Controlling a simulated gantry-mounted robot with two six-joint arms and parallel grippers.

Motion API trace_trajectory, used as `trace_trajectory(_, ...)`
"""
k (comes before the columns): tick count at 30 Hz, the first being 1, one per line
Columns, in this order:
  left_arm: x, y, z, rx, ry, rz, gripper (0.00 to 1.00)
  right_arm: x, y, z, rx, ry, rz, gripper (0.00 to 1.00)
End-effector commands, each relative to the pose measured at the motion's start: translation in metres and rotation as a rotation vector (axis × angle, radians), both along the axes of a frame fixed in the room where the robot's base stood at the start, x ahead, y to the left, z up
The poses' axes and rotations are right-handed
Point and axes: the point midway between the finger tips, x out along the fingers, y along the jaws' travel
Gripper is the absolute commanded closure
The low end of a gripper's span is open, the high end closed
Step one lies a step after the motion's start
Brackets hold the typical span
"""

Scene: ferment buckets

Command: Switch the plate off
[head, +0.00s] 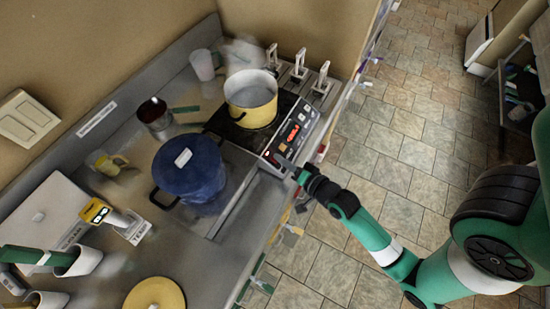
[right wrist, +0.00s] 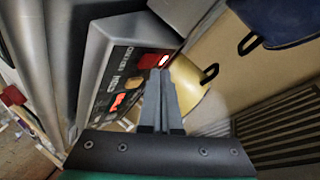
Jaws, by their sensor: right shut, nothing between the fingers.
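The hot plate's control panel (head: 291,134) slopes at the front of the plate, with a lit red display and several buttons. A yellow pot (head: 251,98) stands on the plate's dark top. My right gripper (head: 280,160) is shut and empty at the panel's near corner. In the right wrist view its closed fingertips (right wrist: 160,74) are at or just in front of a red button (right wrist: 151,61) beside a small bright red light (right wrist: 164,60). I cannot tell whether they touch it. The orange-red display (right wrist: 127,99) is lit there too. My left gripper is not in view.
A blue lidded pot (head: 188,170) stands left of the panel. A dark red jar (head: 154,116) and a white cup (head: 203,64) stand behind it. Several metal clamp-like fittings (head: 300,64) line the back right. Open floor (head: 385,140) lies right of the counter.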

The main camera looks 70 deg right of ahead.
Motion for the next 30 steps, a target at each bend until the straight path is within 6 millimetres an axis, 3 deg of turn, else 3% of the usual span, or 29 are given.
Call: trace_trajectory(30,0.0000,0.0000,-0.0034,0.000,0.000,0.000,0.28,0.0040,-0.0006,-0.0073,0.001,0.000,0.000,1.00)
